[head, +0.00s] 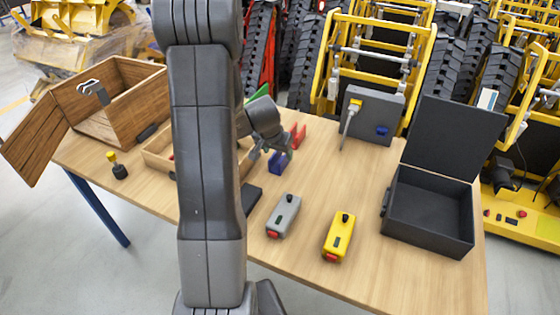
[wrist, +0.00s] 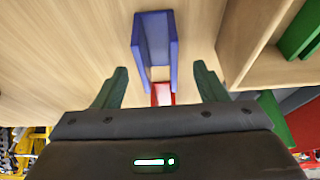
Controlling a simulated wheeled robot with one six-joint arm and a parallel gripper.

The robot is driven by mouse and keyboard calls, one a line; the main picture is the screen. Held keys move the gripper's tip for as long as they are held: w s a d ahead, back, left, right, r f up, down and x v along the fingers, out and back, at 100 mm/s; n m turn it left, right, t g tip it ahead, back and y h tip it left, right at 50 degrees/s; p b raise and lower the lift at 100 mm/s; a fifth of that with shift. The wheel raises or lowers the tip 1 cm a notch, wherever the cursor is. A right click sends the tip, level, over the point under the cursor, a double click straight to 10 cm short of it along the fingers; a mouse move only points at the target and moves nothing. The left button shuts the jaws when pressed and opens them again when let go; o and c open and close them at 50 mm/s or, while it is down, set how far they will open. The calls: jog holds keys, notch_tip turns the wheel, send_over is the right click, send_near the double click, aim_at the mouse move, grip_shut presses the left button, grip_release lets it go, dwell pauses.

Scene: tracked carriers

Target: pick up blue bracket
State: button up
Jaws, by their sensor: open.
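The blue bracket (head: 278,164) is a small channel-shaped piece on the wooden table, near the table's middle. In the wrist view the blue bracket (wrist: 154,38) lies just beyond the fingertips, roughly centred between them, with its open side facing me. My gripper (head: 270,153) is open and empty, pointing down close over the bracket; its two dark green fingers show apart in the wrist view (wrist: 160,80). In the head view the fingers hide part of the bracket. I cannot tell whether they touch it.
A red bracket (head: 298,135) stands close behind the blue one. A wooden tray (head: 158,158) with a green piece is to the left, partly behind my arm. Grey (head: 283,216) and yellow (head: 339,238) button boxes lie in front. An open black case (head: 430,235) stands right.

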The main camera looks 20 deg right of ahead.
aim_at(281, 157)
jog(key=x, duration=0.4)
jog(key=shift+d+r, duration=0.1)
jog(key=shift+d, duration=0.15)
jog(key=shift+w+d+f, duration=0.15)
jog(key=shift+f, duration=0.35)
jog(key=shift+f, duration=0.15)
jog(key=c, duration=1.3)
